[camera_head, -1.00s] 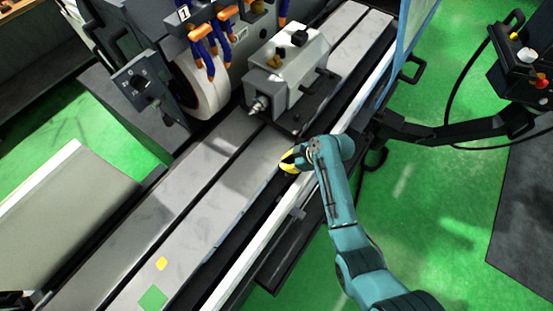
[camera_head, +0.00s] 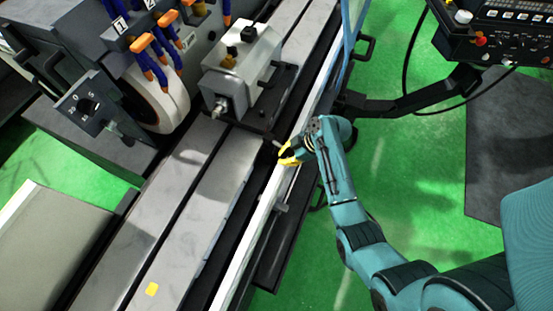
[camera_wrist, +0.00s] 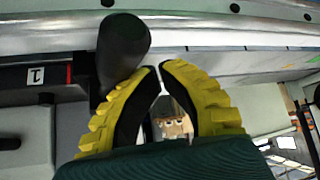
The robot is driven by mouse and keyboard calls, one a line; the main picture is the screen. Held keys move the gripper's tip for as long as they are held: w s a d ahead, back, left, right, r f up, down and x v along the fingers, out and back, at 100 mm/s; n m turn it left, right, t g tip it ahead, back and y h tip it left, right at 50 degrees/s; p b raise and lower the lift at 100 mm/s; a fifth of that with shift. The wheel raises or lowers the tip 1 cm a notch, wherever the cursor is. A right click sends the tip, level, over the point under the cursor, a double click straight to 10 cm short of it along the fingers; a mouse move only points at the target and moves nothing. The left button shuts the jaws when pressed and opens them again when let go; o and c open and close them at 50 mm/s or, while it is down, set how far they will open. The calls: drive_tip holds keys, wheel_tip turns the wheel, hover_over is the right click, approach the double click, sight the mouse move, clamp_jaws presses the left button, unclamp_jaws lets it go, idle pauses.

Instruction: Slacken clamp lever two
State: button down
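My gripper (camera_head: 288,154) has yellow fingers and is at the front edge of the machine table, beside the near end of the grey tailstock (camera_head: 240,70). In the wrist view, the fingertips of my gripper (camera_wrist: 160,68) curve together and almost meet, with nothing visible between them. A black clamp lever handle (camera_wrist: 123,42) stands just beyond and beside the left finger, which partly covers it; I cannot tell whether they touch. A white label reading 1, turned over (camera_wrist: 36,76), is left of this handle. No label reading 2 shows near the lever.
The grinding wheel (camera_head: 158,98) and blue-orange coolant nozzles (camera_head: 158,55) are left of the tailstock. The control panel (camera_head: 490,35) hangs on an arm at the right. The table (camera_head: 185,200) is mostly clear, with a yellow square (camera_head: 152,289) on it. Green floor is open at the right.

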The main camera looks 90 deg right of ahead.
drive_tip(key=shift+s+d+f, duration=0.1)
drive_tip(key=shift+s+d, duration=0.3)
drive_tip(key=shift+s, duration=0.4)
drive_tip(key=w+a, duration=0.1)
drive_tip(key=w+a+r+p, duration=0.1)
drive_tip(key=a, duration=0.1)
drive_tip(key=s+d+r, duration=0.1)
drive_tip(key=r, duration=0.1)
drive_tip(key=s+d+r+b, duration=0.1)
drive_tip(key=d+r, duration=0.1)
drive_tip(key=s+d+r+b, duration=0.1)
drive_tip(key=d+r, duration=0.1)
drive_tip(key=r, duration=0.1)
